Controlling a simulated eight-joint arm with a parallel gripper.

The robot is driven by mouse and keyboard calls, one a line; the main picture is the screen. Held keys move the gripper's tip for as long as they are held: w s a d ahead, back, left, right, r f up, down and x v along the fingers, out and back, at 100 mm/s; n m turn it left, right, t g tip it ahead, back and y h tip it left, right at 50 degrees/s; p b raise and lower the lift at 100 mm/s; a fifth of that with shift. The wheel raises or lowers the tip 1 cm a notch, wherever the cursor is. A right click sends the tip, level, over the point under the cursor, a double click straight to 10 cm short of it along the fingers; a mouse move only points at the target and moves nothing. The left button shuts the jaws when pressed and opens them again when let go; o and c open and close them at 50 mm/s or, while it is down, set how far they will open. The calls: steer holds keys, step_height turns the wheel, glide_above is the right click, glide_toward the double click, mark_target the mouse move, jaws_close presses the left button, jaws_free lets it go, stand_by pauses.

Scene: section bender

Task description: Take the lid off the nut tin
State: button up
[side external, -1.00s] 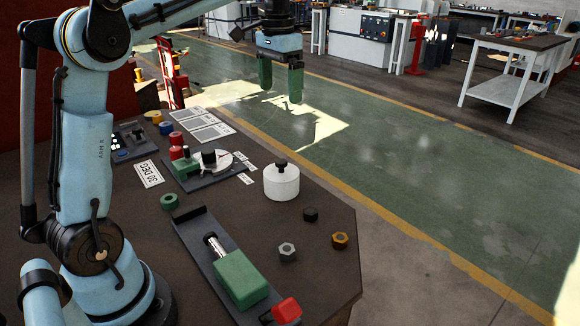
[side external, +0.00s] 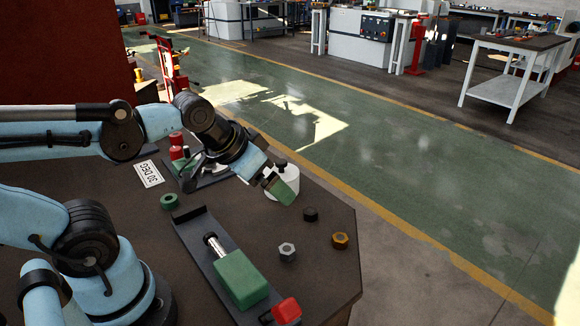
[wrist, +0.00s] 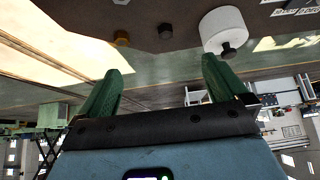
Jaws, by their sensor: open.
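The nut tin (side external: 291,184) is a white round tin with a dark knob (side external: 281,163) on top. It stands upright on the brown bench, partly hidden behind my gripper. The lid appears to be on it; its seam is too small to make out. In the wrist view the tin (wrist: 222,27) shows beyond the right fingertip, with its knob (wrist: 228,48) pointing down in the picture. My gripper (side external: 283,190) has green fingers, is tilted down and lies in front of the tin in the side view. In the wrist view its fingers (wrist: 164,66) are wide apart and empty.
Loose nuts lie near the tin: a black one (side external: 310,214), a grey one (side external: 287,250) and a brass one (side external: 340,240). A plate with a green block (side external: 240,278) and red knob (side external: 286,311) lies in front. A green ring (side external: 168,201) lies at left.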

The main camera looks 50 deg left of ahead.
steer(key=shift+s+d+f, duration=0.1)
steer(key=shift+s+f, duration=0.05)
steer(key=shift+f, duration=0.1)
steer(key=shift+c, duration=1.1)
steer(key=c, duration=0.4)
steer(key=shift+c, duration=0.2)
steer(key=w+a+r+g, duration=0.3)
steer(key=w+a+r, duration=0.3)
steer(key=w, duration=0.1)
steer(key=g, duration=0.3)
glide_above(281, 161)
steer(key=f, duration=0.4)
steer(key=d+f, duration=0.1)
steer(key=f, duration=0.2)
steer(key=shift+s, duration=0.25)
steer(key=f, duration=0.2)
steer(key=a+f, duration=0.1)
steer(key=f, duration=0.1)
steer(key=shift+w, duration=0.1)
steer(key=shift+f, duration=0.65)
